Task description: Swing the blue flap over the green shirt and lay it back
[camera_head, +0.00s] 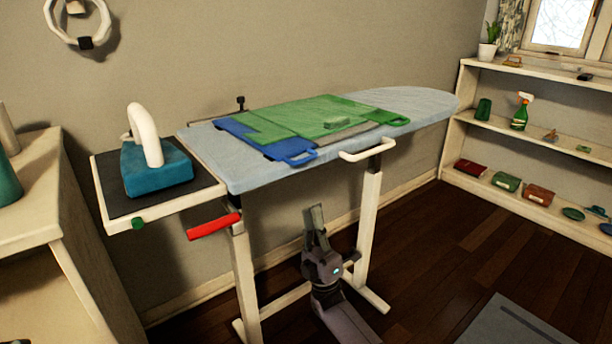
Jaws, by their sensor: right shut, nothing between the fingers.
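The green shirt (290,117) lies flat on the ironing board, with a small green lump on top of it. The blue flap (240,135) shows along the shirt's left and front-left edge. Its blue loop handle (301,159) sticks out at the board's front edge. The shirt covers part of the blue flap. My right gripper (316,215) points up below the board's front edge, between the stand's legs. It is shut and empty, apart from the flap and shirt. My left gripper is out of view.
The ironing board (425,101) has a white front handle (367,150) and a red lever (213,226). A blue iron (157,168) stands on the dark pad at left. Shelves stand at right.

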